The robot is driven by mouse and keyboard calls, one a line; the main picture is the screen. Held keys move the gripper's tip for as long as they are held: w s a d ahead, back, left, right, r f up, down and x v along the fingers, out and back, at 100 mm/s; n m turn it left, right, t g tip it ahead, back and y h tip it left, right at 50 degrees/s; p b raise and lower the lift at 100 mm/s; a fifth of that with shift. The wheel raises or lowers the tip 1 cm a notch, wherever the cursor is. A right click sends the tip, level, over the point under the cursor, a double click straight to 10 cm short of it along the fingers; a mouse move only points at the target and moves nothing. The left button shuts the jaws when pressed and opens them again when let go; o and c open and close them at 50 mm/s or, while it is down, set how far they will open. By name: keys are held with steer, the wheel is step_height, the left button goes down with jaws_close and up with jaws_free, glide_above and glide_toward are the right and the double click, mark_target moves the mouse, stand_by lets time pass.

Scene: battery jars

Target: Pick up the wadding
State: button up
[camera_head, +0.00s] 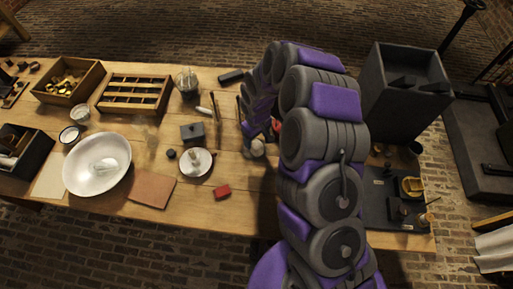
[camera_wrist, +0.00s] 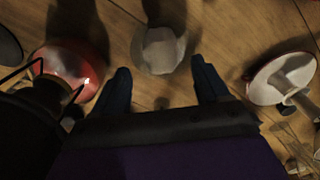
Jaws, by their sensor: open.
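My gripper (camera_wrist: 160,75) is open in the wrist view, with one dark finger on each side and nothing between the tips. Just beyond the fingertips is a pale, faceted lump (camera_wrist: 162,48), which looks like the wadding in a small round, see-through holder; I cannot tell for sure. It appears roughly centred between the fingers, and I see no contact. In the head view a pale rounded thing (camera_head: 257,149), probably the same one, stands on the table just below my gripper (camera_head: 260,131). My arm hides part of the area to its right.
A white dish with a dark rim (camera_wrist: 283,76) holding a pale object stands close on the right in the wrist view. A round red thing (camera_wrist: 92,50) is close on the left.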

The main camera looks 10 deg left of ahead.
mark_target(257, 144)
steer(key=f+b, duration=0.1)
steer(key=f, duration=0.4)
steer(key=shift+s, duration=0.2)
steer(key=shift+r, duration=0.1)
steer(key=c, duration=1.1)
steer(key=shift+r, duration=0.5)
steer(key=r, duration=0.2)
steer(key=p, duration=0.1)
steer(key=shift+s+d+r, duration=0.2)
steer(key=shift+s+r, duration=0.05)
steer(key=shift+r, duration=0.15)
steer(key=s+d, duration=0.2)
steer(key=s, duration=0.2)
steer(key=s+d+p, duration=0.1)
steer(key=s, duration=0.4)
steer(key=s+d+r, duration=0.1)
steer(key=s+d, duration=0.1)
steer(key=s, duration=0.3)
steer(key=shift+s+d+r, duration=0.1)
steer(key=shift+s+d, duration=0.05)
steer(key=shift+d, duration=0.2)
